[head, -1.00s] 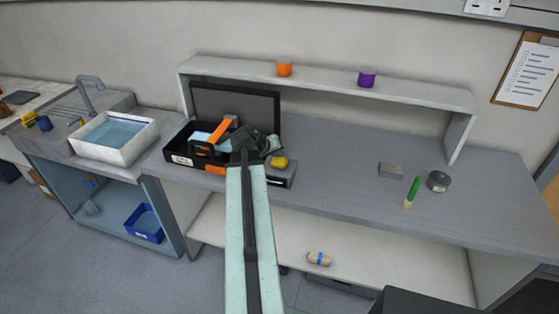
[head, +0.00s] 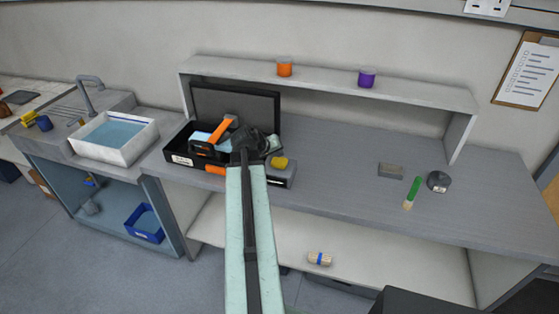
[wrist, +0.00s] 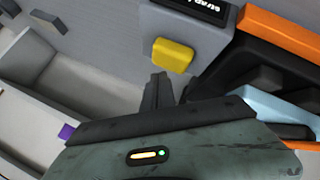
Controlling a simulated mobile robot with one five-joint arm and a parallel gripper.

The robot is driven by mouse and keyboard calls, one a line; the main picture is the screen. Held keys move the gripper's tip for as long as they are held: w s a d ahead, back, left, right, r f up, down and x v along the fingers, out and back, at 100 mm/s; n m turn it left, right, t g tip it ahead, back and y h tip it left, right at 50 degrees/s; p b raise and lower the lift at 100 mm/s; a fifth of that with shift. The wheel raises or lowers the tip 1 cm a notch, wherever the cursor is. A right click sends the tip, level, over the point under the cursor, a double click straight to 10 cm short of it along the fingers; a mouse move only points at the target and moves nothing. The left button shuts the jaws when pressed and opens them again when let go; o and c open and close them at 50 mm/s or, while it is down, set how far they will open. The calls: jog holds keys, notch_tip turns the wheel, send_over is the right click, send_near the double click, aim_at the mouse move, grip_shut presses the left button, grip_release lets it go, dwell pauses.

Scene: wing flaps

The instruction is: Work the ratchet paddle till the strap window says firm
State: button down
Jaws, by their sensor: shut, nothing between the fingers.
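A grey housing (head: 281,178) stands on the bench against the right end of the black case. A yellow block (head: 279,162), perhaps the ratchet paddle, sits on it; it also shows in the wrist view (wrist: 173,55). Above it in the wrist view is a dark window (wrist: 200,8) with white letters starting "STRAP", cut off by the frame edge; its reading is not visible. My gripper (wrist: 158,90) is shut and empty, its fingertips just short of the yellow block in the picture. I cannot tell whether they touch it. In the head view my wrist hides the fingertips.
The open black case (head: 180,160) holds orange and light blue parts, partly behind my wrist. A shelf (head: 330,85) with an orange and a purple cup spans the back. A grey block (head: 390,171), green-handled brush (head: 412,192) and dark round tin (head: 438,181) lie right. The bench between is clear.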

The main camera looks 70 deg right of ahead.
aim_at(278, 162)
jog(key=shift+f+b, duration=0.4)
jog(key=shift+f+b, duration=0.8)
dwell(0.9)
jog(key=shift+r, duration=0.15)
jog(key=shift+r+p, duration=1.1)
jog(key=shift+p, duration=0.15)
notch_tip(278, 162, up, 5)
jog(key=p, duration=0.5)
jog(key=shift+r, duration=0.1)
